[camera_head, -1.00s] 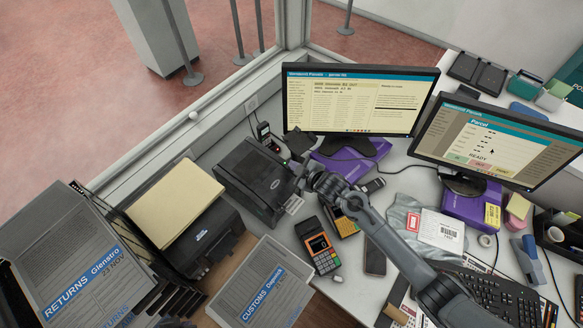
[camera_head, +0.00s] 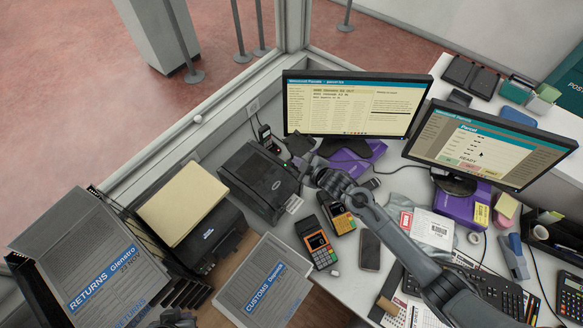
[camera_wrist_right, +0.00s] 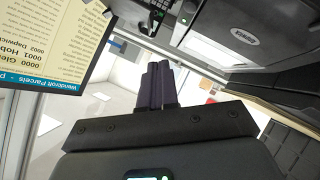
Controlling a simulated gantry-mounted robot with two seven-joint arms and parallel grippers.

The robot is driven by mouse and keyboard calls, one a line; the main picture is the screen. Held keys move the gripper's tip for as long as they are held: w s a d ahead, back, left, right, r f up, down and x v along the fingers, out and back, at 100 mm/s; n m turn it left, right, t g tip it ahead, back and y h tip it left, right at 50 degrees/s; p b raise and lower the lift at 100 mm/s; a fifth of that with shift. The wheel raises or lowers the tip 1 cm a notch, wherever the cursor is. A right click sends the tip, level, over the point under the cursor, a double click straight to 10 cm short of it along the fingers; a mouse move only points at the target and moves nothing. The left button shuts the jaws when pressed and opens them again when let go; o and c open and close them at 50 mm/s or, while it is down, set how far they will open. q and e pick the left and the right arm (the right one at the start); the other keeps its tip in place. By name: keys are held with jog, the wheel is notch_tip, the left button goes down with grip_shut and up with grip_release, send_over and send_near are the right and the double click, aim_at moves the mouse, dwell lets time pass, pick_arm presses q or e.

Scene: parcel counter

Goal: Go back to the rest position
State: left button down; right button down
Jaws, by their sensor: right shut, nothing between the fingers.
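My right gripper (camera_head: 311,170) is at the end of the arm that comes in from the lower right, beside the black label printer (camera_head: 262,181). In the right wrist view the two dark fingers of the right gripper (camera_wrist_right: 161,84) are together, with nothing between them. The printer (camera_wrist_right: 240,35) fills the upper right of that view. I cannot tell whether the gripper touches it. A dark mechanical part, probably of my left arm, shows at the bottom edge of the head view; no left fingers can be seen.
Two monitors (camera_head: 352,103) stand behind the gripper and to its right. Two card terminals (camera_head: 318,243) and a phone (camera_head: 370,249) lie near the arm. A returns box (camera_head: 100,265) and a customs box (camera_head: 265,285) stand at left front. A keyboard (camera_head: 480,295) lies under the arm.

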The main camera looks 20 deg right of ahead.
jog(key=shift+s+f, duration=0.1)
jog(key=shift+f, duration=0.05)
jog(key=g, duration=0.1)
send_over(302, 202)
jog(key=shift+m, duration=0.3)
notch_tip(302, 202, down, 8)
jog(key=shift+r, duration=0.15)
jog(key=s+a+r+m+g+h, duration=0.1)
jog(key=s+m, duration=0.1)
jog(key=s, duration=0.7)
jog(key=s+a+r+m+g, duration=0.1)
jog(key=s+r+m+g, duration=0.1)
jog(key=s, duration=0.6)
jog(key=s+d+r+m+g+h, duration=0.2)
jog(key=s+d+r+m+g, duration=0.3)
jog(key=s+r, duration=0.55)
notch_tip(302, 202, up, 17)
jog(key=t+p, duration=0.1)
jog(key=p, duration=1.6)
jog(key=shift+d, duration=0.4)
jog(key=shift+w+f, duration=0.1)
